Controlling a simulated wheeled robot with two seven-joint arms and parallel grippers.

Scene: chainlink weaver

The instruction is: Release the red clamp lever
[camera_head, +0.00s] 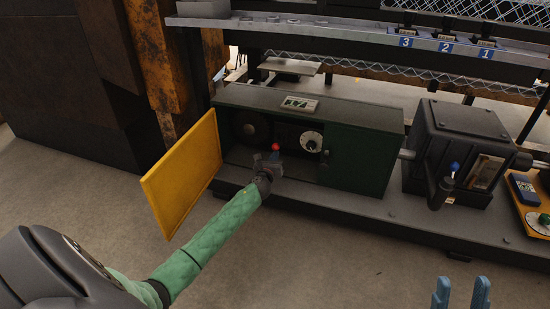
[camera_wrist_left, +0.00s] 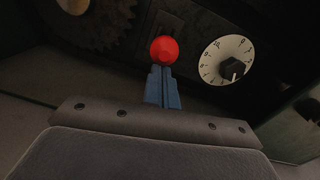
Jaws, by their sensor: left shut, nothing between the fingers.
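The red clamp lever shows as a round red knob (camera_head: 276,147) inside the open green cabinet (camera_head: 365,160); its shaft is hidden. In the left wrist view the red knob (camera_wrist_left: 164,49) sits right at the tips of my blue fingers. My left gripper (camera_head: 274,157) reaches into the cabinet from the front, and its fingers (camera_wrist_left: 162,83) are shut together with nothing between them. I cannot tell whether the tips touch the knob. My right gripper (camera_head: 460,292) is at the bottom edge of the head view, its two blue fingers apart and empty, away from the cabinet.
A yellow door (camera_head: 182,175) stands open at the cabinet's left. A white numbered dial (camera_head: 311,142) is right of the knob; it also shows in the wrist view (camera_wrist_left: 226,60). A toothed gear (camera_wrist_left: 95,25) is at the left. A dark machine box (camera_head: 460,145) stands to the right.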

